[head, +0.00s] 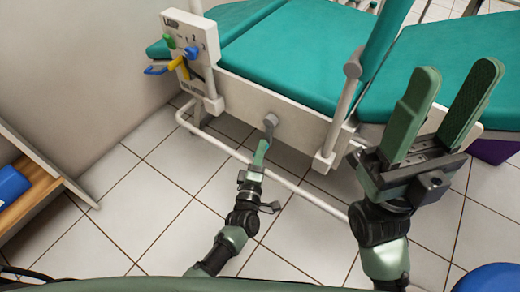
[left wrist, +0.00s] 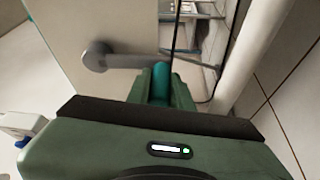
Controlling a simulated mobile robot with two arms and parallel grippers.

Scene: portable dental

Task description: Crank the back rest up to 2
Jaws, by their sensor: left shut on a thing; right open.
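The teal padded chair (head: 290,50) has a pale side frame with a grey crank (head: 271,120) low on it. My left gripper (head: 261,150) reaches the crank from below in the head view. In the left wrist view the crank's round hub (left wrist: 96,56) and short arm lead to a teal handle (left wrist: 161,75), and my left fingers are shut on this handle. A white panel (head: 180,22) at the frame's left end bears small number marks; which one is set cannot be told. My right gripper (head: 443,105) is open and empty, raised at the right.
The panel carries a green knob (head: 169,41), a blue knob (head: 191,52) and a yellow lever (head: 177,62). A white rail (head: 240,155) runs low along the chair. A wooden shelf (head: 30,195) stands at the left. The tiled floor between is clear.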

